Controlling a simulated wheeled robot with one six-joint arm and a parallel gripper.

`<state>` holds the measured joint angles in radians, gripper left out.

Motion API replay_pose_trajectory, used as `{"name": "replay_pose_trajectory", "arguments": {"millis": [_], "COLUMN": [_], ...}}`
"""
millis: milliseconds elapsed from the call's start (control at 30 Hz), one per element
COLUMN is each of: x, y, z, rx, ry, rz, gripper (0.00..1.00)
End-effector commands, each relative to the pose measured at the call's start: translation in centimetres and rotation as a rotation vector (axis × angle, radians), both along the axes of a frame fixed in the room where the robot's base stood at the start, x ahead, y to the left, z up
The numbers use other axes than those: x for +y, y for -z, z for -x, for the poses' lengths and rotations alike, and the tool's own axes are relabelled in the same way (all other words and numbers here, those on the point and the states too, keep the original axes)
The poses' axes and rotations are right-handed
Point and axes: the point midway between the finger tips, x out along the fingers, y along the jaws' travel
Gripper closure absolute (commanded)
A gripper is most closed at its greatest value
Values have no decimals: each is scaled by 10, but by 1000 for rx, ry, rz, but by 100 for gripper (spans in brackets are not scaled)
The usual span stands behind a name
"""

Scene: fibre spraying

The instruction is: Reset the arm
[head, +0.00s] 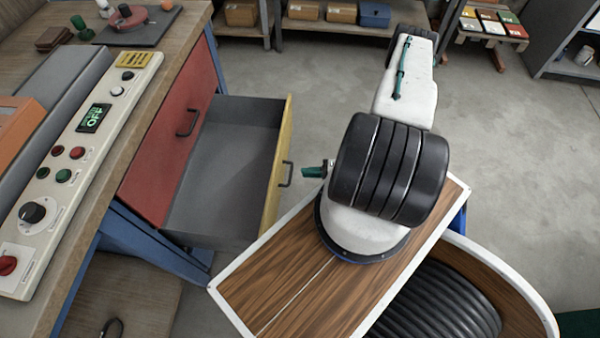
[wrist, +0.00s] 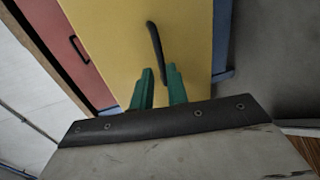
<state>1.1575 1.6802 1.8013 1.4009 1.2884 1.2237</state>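My gripper (wrist: 160,70) has two green fingers with a narrow gap between them, and in the wrist view they point at the yellow drawer front (wrist: 110,40). The black drawer handle (wrist: 155,45) stands just beyond the fingertips, its lower end lined up with the gap. In the head view my gripper (head: 314,172) shows only partly, a little to the right of the handle (head: 287,174) and apart from it. The rest of it is hidden behind my arm. The drawer (head: 225,160) is pulled out and its visible inside is empty.
A workbench with a control panel (head: 90,150) and a red cabinet door (head: 170,135) stands at the left. Shelves with boxes (head: 320,12) are at the back. A low stand with coloured cards (head: 490,22) is at the back right. The concrete floor (head: 510,130) at right is clear.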

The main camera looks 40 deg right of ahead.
Motion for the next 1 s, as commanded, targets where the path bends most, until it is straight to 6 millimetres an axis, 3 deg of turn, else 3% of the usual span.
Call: {"name": "replay_pose_trajectory", "arguments": {"millis": [833, 967, 1000], "x": [-3, 24, 29], "y": [-1, -12, -26], "z": [6, 23, 28], "rx": [-40, -155, -215], "ry": [-19, -139, -197], "rz": [49, 119, 157], "gripper": [84, 84, 84]}}
